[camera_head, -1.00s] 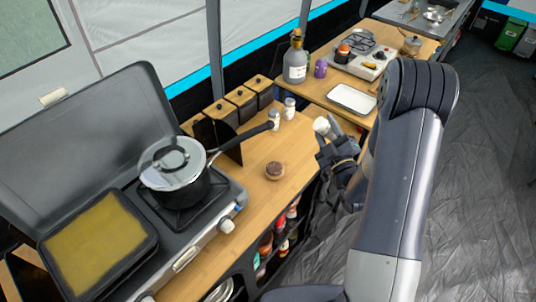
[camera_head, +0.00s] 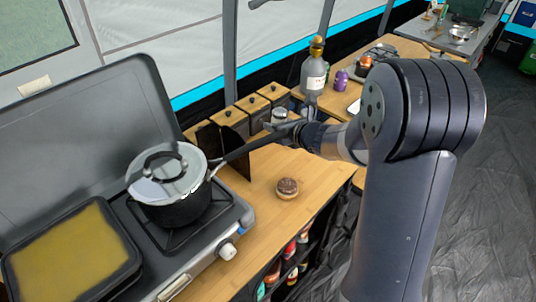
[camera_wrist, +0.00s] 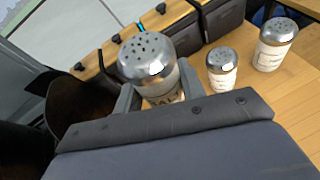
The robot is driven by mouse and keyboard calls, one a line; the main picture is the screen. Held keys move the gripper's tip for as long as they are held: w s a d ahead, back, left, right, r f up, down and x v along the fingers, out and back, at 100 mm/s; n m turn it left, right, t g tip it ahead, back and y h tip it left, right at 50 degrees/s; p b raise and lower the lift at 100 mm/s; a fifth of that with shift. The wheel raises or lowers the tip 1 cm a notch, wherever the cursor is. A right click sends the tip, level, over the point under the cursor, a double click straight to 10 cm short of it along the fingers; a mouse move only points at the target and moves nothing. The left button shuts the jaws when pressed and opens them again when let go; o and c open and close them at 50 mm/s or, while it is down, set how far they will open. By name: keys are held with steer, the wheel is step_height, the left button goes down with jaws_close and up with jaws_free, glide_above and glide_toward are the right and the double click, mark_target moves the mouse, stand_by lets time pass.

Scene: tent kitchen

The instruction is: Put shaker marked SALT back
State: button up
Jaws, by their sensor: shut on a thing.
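My gripper (camera_wrist: 158,94) is shut on a shaker with a perforated metal cap (camera_wrist: 147,60) and a pale body. The fingers hide most of its label, so I cannot read the marking. In the head view my gripper (camera_head: 288,128) is at the back of the wooden counter, by the dark canisters. Two similar shakers stand upright on the counter to the right in the wrist view, a nearer one (camera_wrist: 222,72) and a farther one (camera_wrist: 273,48), both apart from the held shaker. Their labels are too small to read. Whether the held shaker touches the counter I cannot tell.
Dark canisters with wooden lids (camera_head: 254,103) line the back of the counter. A pot (camera_head: 178,188) on the stove has its long handle reaching towards my gripper. A small round brown-topped item (camera_head: 287,188) sits on otherwise clear counter.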

mark_target(273, 152)
steer(key=f, duration=0.3)
steer(key=w+f+n+b, duration=0.1)
steer(key=f, duration=0.2)
steer(key=w+a+f+n+b, duration=0.1)
steer(key=f, duration=0.2)
steer(key=shift+w+f, duration=0.25)
steer(key=shift+f, duration=0.15)
steer(key=shift+f, duration=0.1)
steer(key=o, duration=1)
steer(key=v, duration=1.2)
steer(key=shift+w+d+b, duration=0.15)
steer(key=shift+b, duration=0.2)
